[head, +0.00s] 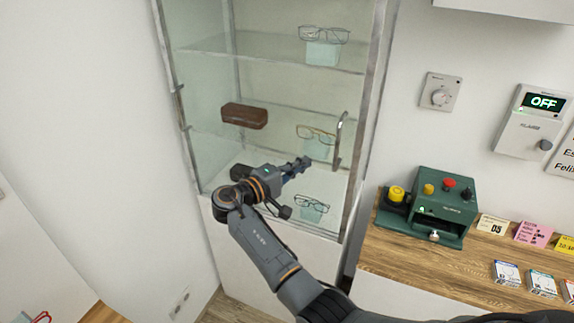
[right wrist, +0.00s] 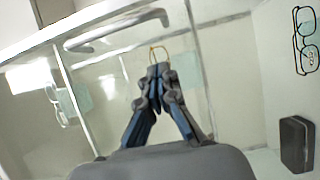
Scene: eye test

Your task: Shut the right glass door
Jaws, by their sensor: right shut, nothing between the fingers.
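The glass cabinet's right door has a silver bar handle (head: 339,140), well right of the cabinet's middle. The door looks open at an angle; its clear pane is hard to make out. The handle also shows at the upper left of the right wrist view (right wrist: 115,30). My right gripper (head: 303,162) is shut and empty, left of and a little below the handle, in front of the lower shelves. In the right wrist view its fingertips (right wrist: 158,72) meet, apart from the handle. I cannot tell whether they touch glass. My left gripper is not in view.
Shelves hold a brown case (head: 245,116) and glasses on stands (head: 323,52). Another handle (head: 180,105) is at the cabinet's left edge. A wooden counter (head: 420,258) at right bears a green button box (head: 436,200) and cards. White wall is left of the cabinet.

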